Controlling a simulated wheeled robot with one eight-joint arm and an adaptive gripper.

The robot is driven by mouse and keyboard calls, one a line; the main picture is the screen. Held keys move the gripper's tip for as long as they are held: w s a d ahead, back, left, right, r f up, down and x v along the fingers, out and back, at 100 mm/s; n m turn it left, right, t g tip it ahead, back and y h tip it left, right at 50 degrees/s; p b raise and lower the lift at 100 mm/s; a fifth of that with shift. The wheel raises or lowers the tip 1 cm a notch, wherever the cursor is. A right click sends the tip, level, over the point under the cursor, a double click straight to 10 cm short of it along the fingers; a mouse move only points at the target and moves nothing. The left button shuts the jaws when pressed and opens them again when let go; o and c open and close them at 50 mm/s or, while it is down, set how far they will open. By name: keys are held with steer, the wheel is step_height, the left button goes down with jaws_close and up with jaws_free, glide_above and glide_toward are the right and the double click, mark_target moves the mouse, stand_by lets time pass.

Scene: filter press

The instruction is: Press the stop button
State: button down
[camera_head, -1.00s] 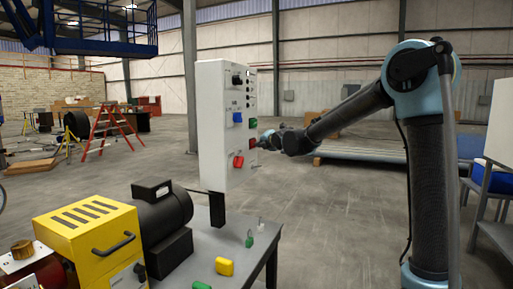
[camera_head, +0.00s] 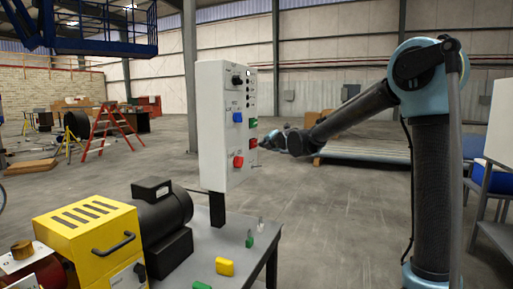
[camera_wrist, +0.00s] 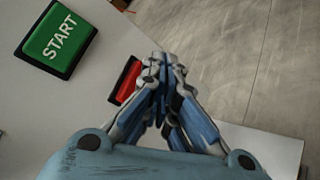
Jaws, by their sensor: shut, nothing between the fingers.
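My gripper (camera_head: 265,143) is just right of the stop button, with a small gap in the head view. In the wrist view my gripper (camera_wrist: 160,68) is shut and empty. Its fingers cover part of the red button (camera_wrist: 126,84), whose lettering is hidden. The green START button (camera_wrist: 57,38) shows fully at the upper left. I cannot tell the exact distance from fingertips to panel.
The box also has a blue switch (camera_head: 238,117), a red switch (camera_head: 238,161) and a black knob (camera_head: 237,80). A yellow machine (camera_head: 83,235) and a black motor (camera_head: 161,215) stand on the grey table below. Floor right of the table is open.

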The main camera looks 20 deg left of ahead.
steer(key=shift+d, duration=0.1)
steer(key=shift+s+d, duration=0.2)
steer(key=shift+d, duration=2.2)
steer(key=s+d+f+m+g+h, duration=0.1)
steer(key=s+d+f+m+h, duration=0.25)
steer(key=d, duration=0.65)
steer(key=s+d+f+m+g+h, duration=0.1)
steer(key=s+d+f+m, duration=0.2)
steer(key=s+d+m, duration=0.5)
steer(key=s+d+f+m+g+h, duration=0.1)
steer(key=s+d+f+m+h, duration=0.2)
steer(key=d, duration=1)
steer(key=s+d+f+m+g+h, duration=0.1)
steer(key=s+d+f+m+g, duration=0.1)
steer(key=s+d+f+m, duration=0.4)
steer(key=s+d+f+m+g, duration=0.2)
steer(key=s+d+f+m, duration=0.4)
steer(key=s, duration=0.6)
steer(key=s+d+f+m+g+h, duration=0.1)
steer(key=s+d+f+m+g, duration=0.1)
steer(key=s+d+f+m, duration=0.4)
steer(key=s+d, duration=0.1)
steer(key=s, duration=0.2)
steer(key=shift+s+f+h, duration=0.2)
steer(key=shift+f+h, duration=0.15)
